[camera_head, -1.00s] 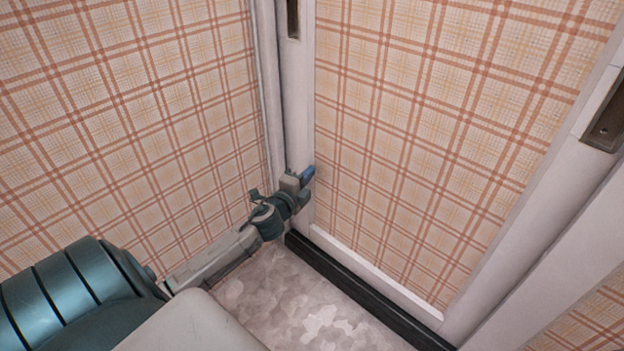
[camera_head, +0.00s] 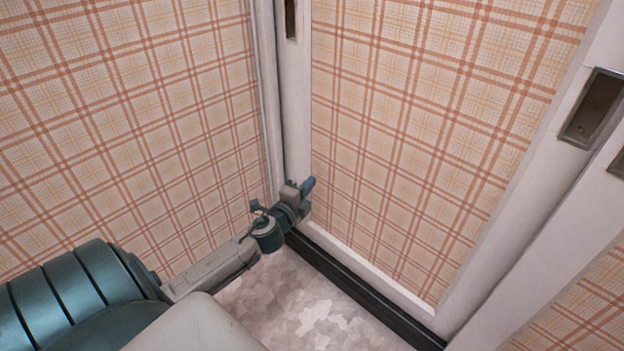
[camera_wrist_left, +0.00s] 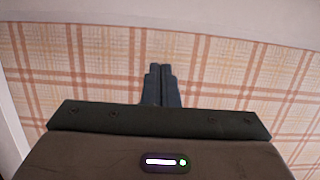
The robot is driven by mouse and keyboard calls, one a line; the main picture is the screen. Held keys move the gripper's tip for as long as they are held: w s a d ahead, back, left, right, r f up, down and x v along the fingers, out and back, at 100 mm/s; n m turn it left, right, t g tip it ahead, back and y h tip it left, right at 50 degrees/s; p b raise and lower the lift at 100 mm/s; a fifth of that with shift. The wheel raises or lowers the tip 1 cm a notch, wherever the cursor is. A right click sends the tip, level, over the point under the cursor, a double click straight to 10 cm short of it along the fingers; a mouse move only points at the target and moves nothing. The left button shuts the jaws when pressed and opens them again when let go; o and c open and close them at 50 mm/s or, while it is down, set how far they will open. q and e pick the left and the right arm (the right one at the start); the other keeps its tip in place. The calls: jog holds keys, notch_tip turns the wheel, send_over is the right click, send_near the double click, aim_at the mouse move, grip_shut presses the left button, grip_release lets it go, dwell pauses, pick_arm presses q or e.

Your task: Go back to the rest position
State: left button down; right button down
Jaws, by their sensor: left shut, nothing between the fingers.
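My left gripper (camera_head: 308,185) is at the end of my outstretched left arm, in front of the plaid door panel (camera_head: 420,130) near its lower left edge. In the left wrist view the gripper's fingers (camera_wrist_left: 162,84) are together with nothing between them, and the plaid panel (camera_wrist_left: 215,65) fills the background. I cannot tell whether the fingertips touch the panel. My right gripper is not in view.
A plaid wall (camera_head: 120,120) stands on the left, close beside my left arm. White framing (camera_head: 530,200) with dark metal plates (camera_head: 593,106) is on the right. A patch of mottled floor (camera_head: 300,305) is free below, bounded by a dark skirting (camera_head: 360,290).

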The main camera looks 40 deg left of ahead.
pick_arm(q)
jog(key=s+d, duration=0.1)
jog(key=s, duration=0.6)
jog(key=shift+d+r, duration=0.15)
jog(key=shift+d, duration=0.05)
